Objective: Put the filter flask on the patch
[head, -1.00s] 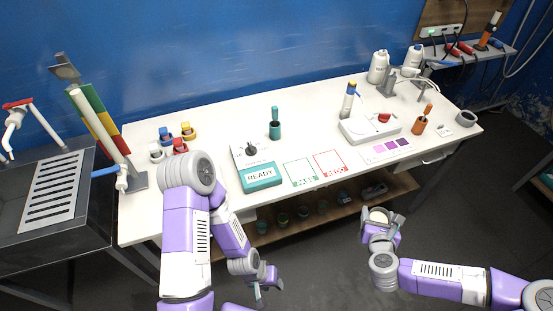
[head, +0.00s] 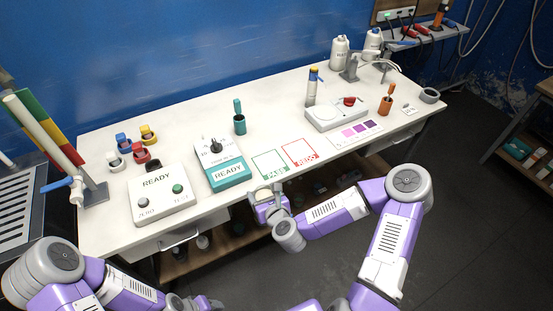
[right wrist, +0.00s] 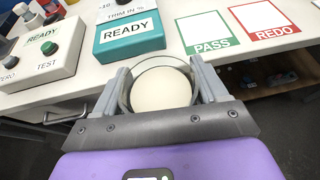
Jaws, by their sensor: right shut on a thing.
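My right gripper (head: 268,192) is shut on a round clear vessel with a cream-coloured inside, the filter flask (right wrist: 161,88), seen from above between the two fingers in the right wrist view. In the head view the gripper is at the table's front edge, just below the green-framed PASS patch (head: 270,164); the flask is hardly distinguishable there. The red-framed REDO patch (head: 299,152) lies to the right of PASS. Both patches look empty, and both show in the right wrist view. My left gripper (head: 203,303) is low at the bottom edge, partly cut off, its jaws unclear.
The teal READY trim box (head: 224,170) stands just left of PASS. A white ZERO/TEST box (head: 161,195) is farther left. A white device with a red knob (head: 337,114) and a purple colour strip (head: 354,133) lie right of REDO. Table behind the patches is clear.

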